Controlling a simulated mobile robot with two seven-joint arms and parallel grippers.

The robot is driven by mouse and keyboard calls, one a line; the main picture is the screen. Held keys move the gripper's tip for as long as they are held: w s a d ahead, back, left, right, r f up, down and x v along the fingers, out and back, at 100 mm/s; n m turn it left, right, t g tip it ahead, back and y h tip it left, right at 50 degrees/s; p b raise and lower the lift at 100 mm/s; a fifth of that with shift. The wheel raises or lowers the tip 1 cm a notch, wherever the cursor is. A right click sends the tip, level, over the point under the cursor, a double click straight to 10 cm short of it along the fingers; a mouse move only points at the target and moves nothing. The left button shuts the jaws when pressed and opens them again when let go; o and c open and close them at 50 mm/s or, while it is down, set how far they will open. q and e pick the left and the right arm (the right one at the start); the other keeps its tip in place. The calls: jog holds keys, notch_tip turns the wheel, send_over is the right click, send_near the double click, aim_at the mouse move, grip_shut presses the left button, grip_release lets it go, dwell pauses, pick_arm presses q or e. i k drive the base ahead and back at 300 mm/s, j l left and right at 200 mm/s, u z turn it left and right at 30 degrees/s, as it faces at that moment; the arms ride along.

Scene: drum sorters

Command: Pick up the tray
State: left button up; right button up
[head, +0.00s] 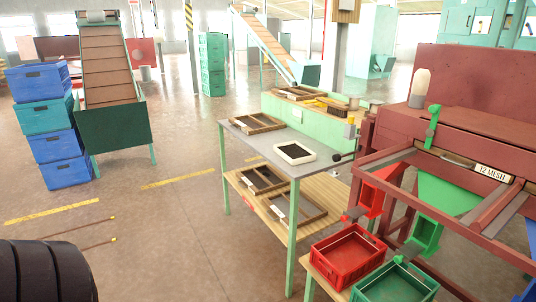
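A small white tray (295,153) with rounded corners lies flat on the grey top of a green-legged workbench (255,142), near its right end. Neither my left nor my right gripper shows in the head view, so nothing is seen touching the tray.
Framed sieves lie on the bench top (256,123) and lower wooden shelf (297,207). A red crate (347,255) and a green crate (395,284) stand front right, beside the red sorter (450,135). Blue and teal crates (50,142) are stacked left. Floor (180,215) left of the bench is largely open.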

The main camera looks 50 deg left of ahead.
aim_at(294, 152)
jog(key=u, duration=1.25)
jog(key=i+j+z, duration=0.15)
jog(key=z, duration=0.35)
jog(key=i+j+z, duration=0.2)
jog(key=z, duration=0.25)
jog(key=i+j+z, duration=0.15)
jog(key=j+z, duration=0.1)
jog(key=j, duration=0.25)
jog(key=i+j+z, duration=0.15)
jog(key=j, duration=0.15)
jog(key=i+j, duration=0.15)
jog(key=j, duration=0.3)
jog(key=i+j, duration=0.1)
jog(key=j, duration=0.3)
jog(key=i+j+z, duration=0.1)
jog(key=j, duration=0.35)
jog(key=i+j, duration=0.2)
jog(key=j, duration=0.25)
jog(key=i+j, duration=0.1)
jog(key=j, duration=0.35)
jog(key=z, duration=0.05)
